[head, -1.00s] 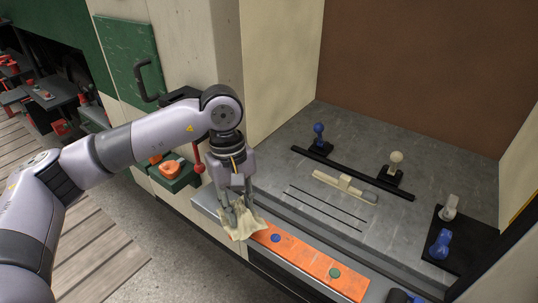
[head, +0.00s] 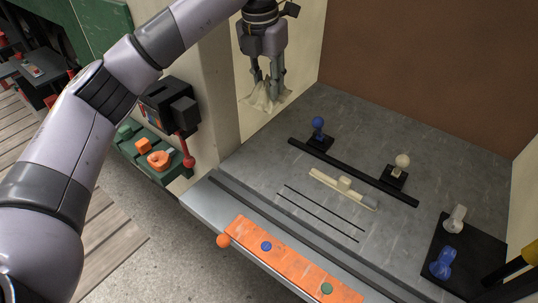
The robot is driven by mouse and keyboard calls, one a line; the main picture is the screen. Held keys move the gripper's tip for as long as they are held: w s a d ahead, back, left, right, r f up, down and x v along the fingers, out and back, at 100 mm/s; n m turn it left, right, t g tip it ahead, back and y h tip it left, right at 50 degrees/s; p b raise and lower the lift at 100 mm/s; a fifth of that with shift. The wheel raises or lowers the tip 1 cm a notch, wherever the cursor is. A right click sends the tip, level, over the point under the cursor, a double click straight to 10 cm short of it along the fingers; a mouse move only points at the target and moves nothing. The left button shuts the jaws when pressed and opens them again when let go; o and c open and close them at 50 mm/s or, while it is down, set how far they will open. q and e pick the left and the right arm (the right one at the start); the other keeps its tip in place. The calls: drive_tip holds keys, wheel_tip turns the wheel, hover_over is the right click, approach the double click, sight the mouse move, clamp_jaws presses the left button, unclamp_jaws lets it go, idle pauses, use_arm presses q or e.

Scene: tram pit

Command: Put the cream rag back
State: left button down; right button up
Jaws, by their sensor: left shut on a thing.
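The cream rag (head: 263,96) hangs crumpled from my left gripper (head: 266,82), which is shut on it. The gripper points down and holds the rag in the air, in front of the cream side wall of the bay, above the back left part of the grey bench (head: 240,160). The rag appears clear of the bench.
An orange strip (head: 290,262) with coloured knobs lies along the bench's front edge. Blue (head: 318,125) and cream (head: 402,161) ball-topped levers stand on the bench. A green tray (head: 150,165) with orange parts and a dark box (head: 170,105) are at left.

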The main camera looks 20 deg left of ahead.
use_arm(q)
drive_tip(key=shift+s, duration=0.1)
drive_tip(key=shift+f, duration=0.2)
wheel_tip(320, 180, down, 16)
drive_tip(key=shift+r+p, duration=0.15)
drive_tip(key=shift+p, duration=0.95)
wheel_tip(320, 180, down, 3)
drive_tip(key=shift+f+p, duration=0.1)
drive_tip(key=shift+p, duration=0.2)
drive_tip(key=shift+f, duration=0.15)
use_arm(e)
drive_tip(key=r, duration=0.2)
drive_tip(key=shift+s+a+r, duration=0.2)
drive_tip(key=shift+r, duration=0.15)
use_arm(q)
drive_tip(key=shift+f, duration=0.1)
use_arm(e)
drive_tip(key=shift+f, duration=0.1)
